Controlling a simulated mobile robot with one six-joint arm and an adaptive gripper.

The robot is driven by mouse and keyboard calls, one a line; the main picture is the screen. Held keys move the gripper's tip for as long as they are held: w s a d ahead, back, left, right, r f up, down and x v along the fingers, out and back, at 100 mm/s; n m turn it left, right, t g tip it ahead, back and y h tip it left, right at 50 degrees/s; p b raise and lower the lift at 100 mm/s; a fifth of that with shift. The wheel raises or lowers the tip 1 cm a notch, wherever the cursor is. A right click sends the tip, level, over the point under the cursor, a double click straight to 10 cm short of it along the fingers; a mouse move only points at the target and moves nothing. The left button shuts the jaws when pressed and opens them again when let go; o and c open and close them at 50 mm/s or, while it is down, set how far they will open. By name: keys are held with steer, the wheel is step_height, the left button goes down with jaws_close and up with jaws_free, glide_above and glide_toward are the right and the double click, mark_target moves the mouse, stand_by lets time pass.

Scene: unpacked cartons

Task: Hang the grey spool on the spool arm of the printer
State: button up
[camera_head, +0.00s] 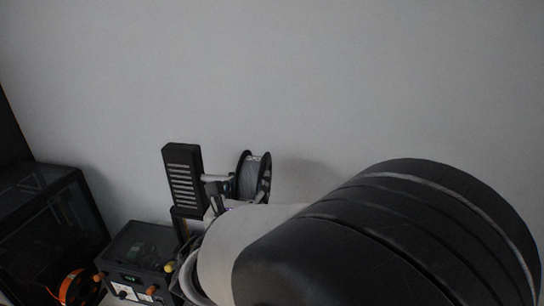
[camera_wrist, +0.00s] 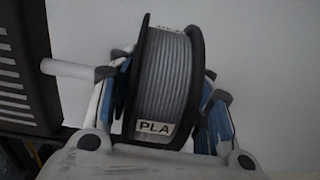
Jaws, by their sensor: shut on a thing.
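The grey spool (camera_head: 252,177), with black flanges and grey filament, is upright in front of the wall in the head view. It fills the middle of the wrist view (camera_wrist: 172,70), with a white PLA label facing me. My gripper (camera_head: 239,188) is shut on it, one finger outside each flange; both blue-padded fingers show in the wrist view (camera_wrist: 162,95). The printer's dark slotted part (camera_head: 182,180) stands to the left. Its pale spool arm (camera_head: 213,178) points right toward the spool; in the wrist view (camera_wrist: 65,68) it runs behind the left finger. Whether it enters the hub is hidden.
A dark box with a small display (camera_head: 138,262) stands below left. A dark open-framed cabinet (camera_head: 45,225) is at the far left, near an orange spool (camera_head: 73,287). A plain wall is behind. My arm hides the lower right.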

mark_target(216, 177)
steer(key=shift+a+r+y, duration=0.15)
steer(key=shift+a+y, duration=0.15)
steer(key=shift+a, duration=0.95)
jaws_close()
steer(key=w+a+f, duration=0.1)
steer(key=a, duration=0.6)
steer(key=shift+f+n+p, duration=0.3)
steer(key=shift+p, duration=0.1)
steer(key=shift+f, duration=0.1)
steer(key=o, duration=1)
jaws_free()
steer(key=o, duration=0.5)
steer(key=shift+w, duration=0.3)
